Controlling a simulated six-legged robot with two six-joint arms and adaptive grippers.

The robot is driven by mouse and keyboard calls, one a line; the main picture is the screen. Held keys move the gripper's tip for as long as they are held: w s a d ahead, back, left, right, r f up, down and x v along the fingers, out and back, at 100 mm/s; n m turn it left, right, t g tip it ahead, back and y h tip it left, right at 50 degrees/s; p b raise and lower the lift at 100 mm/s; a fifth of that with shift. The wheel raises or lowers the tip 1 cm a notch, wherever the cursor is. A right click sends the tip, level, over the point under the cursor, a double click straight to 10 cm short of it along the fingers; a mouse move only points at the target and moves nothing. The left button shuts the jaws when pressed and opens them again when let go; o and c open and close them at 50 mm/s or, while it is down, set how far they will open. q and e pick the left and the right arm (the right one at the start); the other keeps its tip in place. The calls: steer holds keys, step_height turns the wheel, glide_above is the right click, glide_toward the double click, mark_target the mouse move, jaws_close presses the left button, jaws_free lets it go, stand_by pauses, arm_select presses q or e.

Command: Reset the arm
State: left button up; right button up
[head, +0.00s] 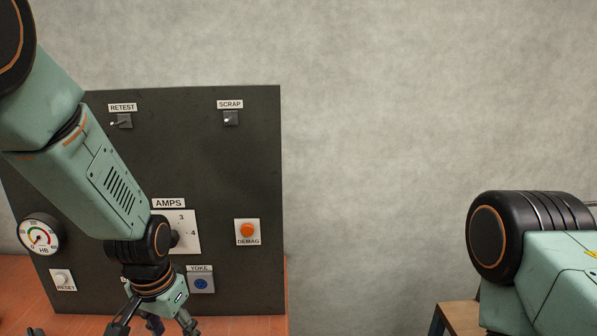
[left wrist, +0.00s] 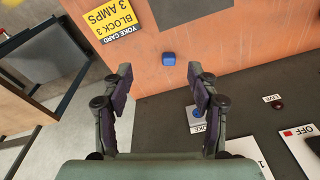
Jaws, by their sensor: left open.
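My left arm comes in from the left in the head view, across the front of a dark panel (head: 200,150). My left gripper (head: 153,327) is low in front of the panel, near the YOKE plate, cut off by the bottom edge. In the left wrist view the left gripper (left wrist: 160,76) is open, with nothing between its fingers. A small blue block (left wrist: 168,59) lies on the orange bench top (left wrist: 225,40), just beyond the fingertips. My right arm shows at the right of the head view; its gripper is out of view.
My arm partly hides the AMPS dial. A yellow card (left wrist: 116,18) lies on the bench.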

arm_select(q)
steer(key=s+f+n+b, duration=0.1)
steer(key=s+f+b, duration=0.1)
steer(key=f, duration=0.4)
steer(key=s+f+n+t+b, duration=0.1)
steer(key=s+f+b, duration=0.1)
steer(key=s+f, duration=0.3)
steer(key=s+f+n+t+b, duration=0.1)
steer(key=s+f+b, duration=0.2)
steer(key=f, duration=0.6)
steer(key=shift+s+a, duration=0.2)
steer(key=shift+s, duration=0.15)
steer(key=s+f+g+b, duration=0.1)
steer(key=s+f+b, duration=0.2)
steer(key=s+f, duration=0.3)
steer(key=s+f+g+b, duration=0.2)
steer(key=s+f, duration=0.4)
steer(key=s, duration=0.7)
steer(key=shift+f+n+b, duration=0.3)
steer(key=shift+b, duration=0.2)
steer(key=shift+s, duration=0.1)
steer(key=shift+c, duration=2.2)
